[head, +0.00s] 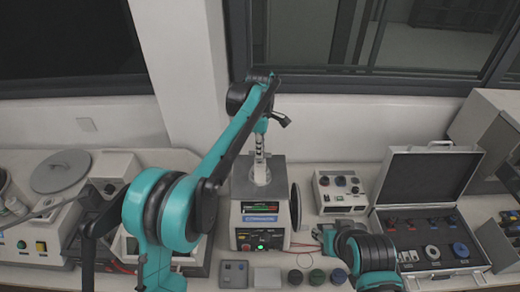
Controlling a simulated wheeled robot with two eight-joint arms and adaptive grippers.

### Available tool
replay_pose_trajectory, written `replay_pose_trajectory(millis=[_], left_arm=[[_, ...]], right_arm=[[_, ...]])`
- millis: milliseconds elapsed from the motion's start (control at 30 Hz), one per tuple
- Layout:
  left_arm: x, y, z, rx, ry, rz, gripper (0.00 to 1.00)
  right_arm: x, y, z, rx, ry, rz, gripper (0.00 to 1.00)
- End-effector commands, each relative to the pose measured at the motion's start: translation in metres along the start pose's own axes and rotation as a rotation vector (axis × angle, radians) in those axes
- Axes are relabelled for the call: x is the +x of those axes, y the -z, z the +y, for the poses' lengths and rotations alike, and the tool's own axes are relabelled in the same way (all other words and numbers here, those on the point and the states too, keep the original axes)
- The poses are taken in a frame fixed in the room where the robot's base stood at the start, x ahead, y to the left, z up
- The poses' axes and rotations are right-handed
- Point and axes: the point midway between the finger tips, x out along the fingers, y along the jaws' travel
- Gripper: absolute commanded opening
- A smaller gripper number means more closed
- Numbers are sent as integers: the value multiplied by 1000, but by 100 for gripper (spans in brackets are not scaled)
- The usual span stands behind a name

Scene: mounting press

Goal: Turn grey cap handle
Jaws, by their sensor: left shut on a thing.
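The mounting press (262,220) is a grey box on the bench with a red-and-green front panel and a lit green button. Its grey cap (262,179) is on top, largely covered by my gripper. My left arm reaches over from the left, and my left gripper (260,160) points straight down onto the cap handle, shut on it. The handle itself is mostly hidden between the fingers. My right gripper (326,236) is low beside the press's right side, apart from the cap; its fingers are too small to read.
An open case (425,215) with several dark and coloured parts lies at the right. A white control box (340,188) stands behind my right gripper. Several small round pots (316,277) and a grey tray (233,273) sit at the front edge. A machine with a round lid (61,171) is left.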

Motion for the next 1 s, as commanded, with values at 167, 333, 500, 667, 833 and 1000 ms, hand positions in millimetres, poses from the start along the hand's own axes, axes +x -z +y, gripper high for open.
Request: replay_pose_trajectory(millis=[167, 333, 500, 667, 833, 1000], left_arm=[[-1, 1, 1, -93, -4, 1, 0], [-1, 1, 1, -149, -4, 1, 0], [-2, 1, 1, -173, -4, 0, 0], [-2, 1, 1, -178, -4, 0, 0], [-1, 1, 1, -178, -4, 0, 0], [-1, 1, 1, -177, -3, 0, 31]], right_arm=[[0, 0, 0, 0, 0, 0, 45], [0, 0, 0, 0, 0, 0, 45], [0, 0, 0, 0, 0, 0, 45], [0, 0, 0, 0, 0, 0, 45], [0, 0, 0, 0, 0, 0, 45], [0, 0, 0, 0, 0, 0, 45]])
